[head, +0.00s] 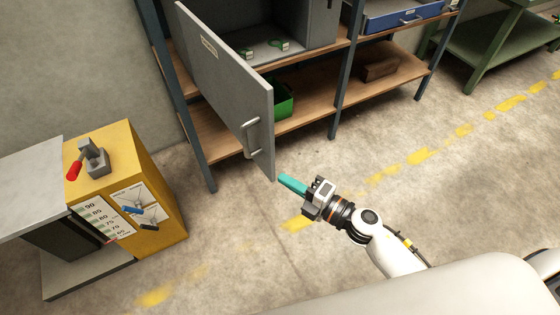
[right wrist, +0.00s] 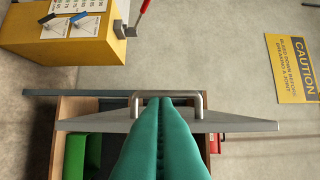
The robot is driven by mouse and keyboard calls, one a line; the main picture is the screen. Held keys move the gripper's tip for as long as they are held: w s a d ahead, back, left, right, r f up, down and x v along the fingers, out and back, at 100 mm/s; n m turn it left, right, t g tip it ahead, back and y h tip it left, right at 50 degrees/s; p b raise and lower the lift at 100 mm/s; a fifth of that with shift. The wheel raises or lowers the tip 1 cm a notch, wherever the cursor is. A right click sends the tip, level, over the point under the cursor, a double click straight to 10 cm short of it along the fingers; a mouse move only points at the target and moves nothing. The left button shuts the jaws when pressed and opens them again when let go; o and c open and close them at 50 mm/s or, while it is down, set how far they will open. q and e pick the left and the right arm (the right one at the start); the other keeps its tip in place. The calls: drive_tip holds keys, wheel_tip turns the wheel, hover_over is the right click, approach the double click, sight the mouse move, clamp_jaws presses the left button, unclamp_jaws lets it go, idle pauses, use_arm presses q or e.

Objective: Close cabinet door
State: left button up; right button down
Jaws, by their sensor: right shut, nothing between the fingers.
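The grey cabinet door (head: 225,80) stands wide open, swung out from the grey cabinet (head: 322,25) on the shelf rack. Its silver bar handle (head: 250,138) is near the free edge. My right gripper (head: 282,178) has teal fingers, is shut and empty, and sits just right of the door's lower free corner in the head view. In the right wrist view the shut fingertips (right wrist: 160,102) point at the handle (right wrist: 198,104) and overlap it in the picture; I cannot tell whether they touch. The door (right wrist: 245,125) shows nearly edge-on there. My left gripper is not in view.
A green bin (head: 284,104) and a brown block (head: 380,67) are on the lower shelf. A blue drawer (head: 405,17) is at upper right. A yellow box with a red lever (head: 140,165) stands at left. The floor right of the door is clear.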

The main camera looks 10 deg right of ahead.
sight(272, 156)
drive_tip(key=w+p, duration=0.1)
drive_tip(key=w, duration=0.2)
drive_tip(key=w+a, duration=0.1)
drive_tip(key=w, duration=0.1)
drive_tip(key=w+a+p, duration=0.1)
drive_tip(key=w, duration=0.2)
drive_tip(key=shift+w+a+p, duration=0.2)
drive_tip(key=shift+w+p, duration=0.1)
drive_tip(key=shift+p, duration=0.05)
drive_tip(key=shift+f, duration=0.1)
drive_tip(key=shift+w+d, duration=0.1)
